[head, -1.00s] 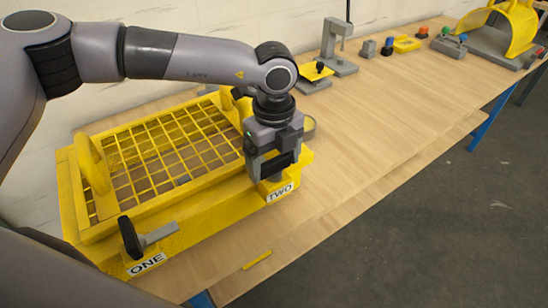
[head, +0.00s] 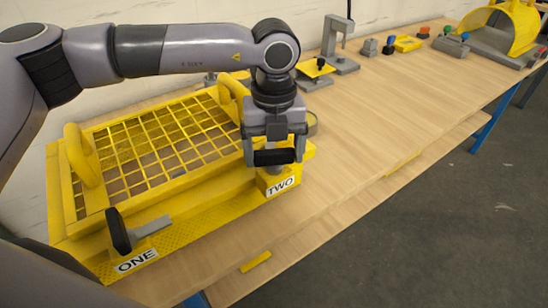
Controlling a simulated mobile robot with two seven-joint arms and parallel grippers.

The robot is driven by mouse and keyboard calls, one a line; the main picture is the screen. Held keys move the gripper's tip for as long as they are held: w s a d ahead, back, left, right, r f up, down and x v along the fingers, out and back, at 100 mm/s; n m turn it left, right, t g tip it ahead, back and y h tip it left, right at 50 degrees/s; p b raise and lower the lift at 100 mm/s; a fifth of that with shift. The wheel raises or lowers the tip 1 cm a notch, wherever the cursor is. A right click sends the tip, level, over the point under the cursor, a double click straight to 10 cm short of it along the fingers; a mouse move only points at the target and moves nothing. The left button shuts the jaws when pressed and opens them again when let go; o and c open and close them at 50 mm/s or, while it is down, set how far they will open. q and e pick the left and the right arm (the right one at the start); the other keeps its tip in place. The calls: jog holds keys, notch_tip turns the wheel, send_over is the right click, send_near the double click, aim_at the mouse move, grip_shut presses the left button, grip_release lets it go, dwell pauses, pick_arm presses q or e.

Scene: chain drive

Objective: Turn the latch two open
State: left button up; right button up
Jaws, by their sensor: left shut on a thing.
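A yellow guard with a grid cover (head: 150,150) stands on the workbench. Latch two is at the block labelled TWO (head: 280,186), at the guard's right front corner. My left gripper (head: 275,158) points down over that block and is shut on the black handle of latch two (head: 274,157). Most of latch two is hidden by the gripper. Latch one, with a black handle (head: 118,231) and grey arm (head: 152,227), sits above the label ONE (head: 137,261) at the left front. My right gripper is not in view.
Two yellow loop handles rise from the cover, one at the left (head: 83,155). A grey stand (head: 338,45) and several small coloured parts stand along the back. A yellow strip (head: 256,262) lies near the front edge. The bench to the right (head: 400,110) is clear.

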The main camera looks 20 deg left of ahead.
pick_arm(q)
jog(key=m+b, duration=0.1)
jog(key=m, duration=0.1)
jog(key=shift+f+m+b, duration=0.15)
jog(key=shift+m+b, duration=0.25)
jog(key=m+b, duration=0.2)
jog(key=m, duration=0.1)
jog(key=shift+m, duration=0.3)
jog(key=shift+m+b, duration=0.3)
jog(key=shift+m, duration=1.4)
jog(key=shift+m+b, duration=0.5)
jog(key=shift+m, duration=0.4)
jog(key=shift+r+m, duration=0.2)
jog(key=shift+m, duration=0.3)
jog(key=o, duration=0.9)
